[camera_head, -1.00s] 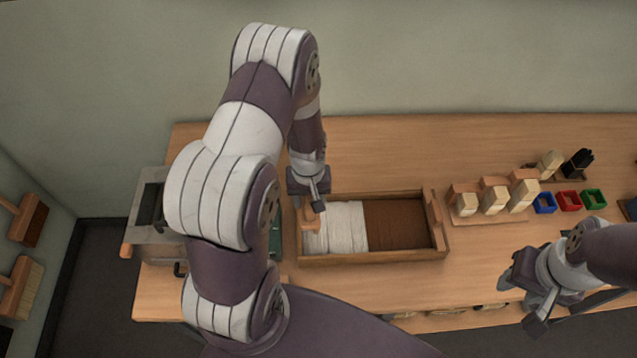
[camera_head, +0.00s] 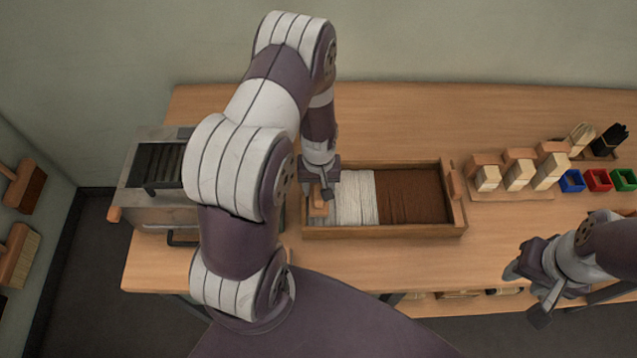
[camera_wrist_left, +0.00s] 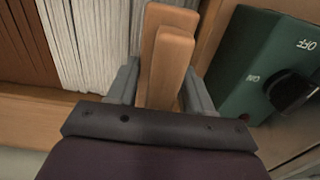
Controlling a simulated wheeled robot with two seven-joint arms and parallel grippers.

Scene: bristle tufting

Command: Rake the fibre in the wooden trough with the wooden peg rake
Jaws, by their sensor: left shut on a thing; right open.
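The wooden trough (camera_head: 400,230) sits on the bench, with white fibre (camera_head: 355,197) in its left part and brown fibre (camera_head: 412,194) in its right part. My left gripper (camera_head: 322,194) is at the trough's left end, shut on the wooden peg rake (camera_head: 318,207). In the left wrist view the rake (camera_wrist_left: 168,60) stands between the two fingers, beside the white fibre (camera_wrist_left: 95,40). The rake's pegs are hidden, so I cannot tell whether they touch the fibre. My right gripper (camera_head: 528,290) is open and empty at the bench's front right.
A grey machine (camera_head: 160,205) stands left of the trough. A green switch box (camera_wrist_left: 262,65) shows close to the left gripper in the wrist view. Brush blocks (camera_head: 518,172) and small coloured bins (camera_head: 597,180) stand at right. The bench behind the trough is clear.

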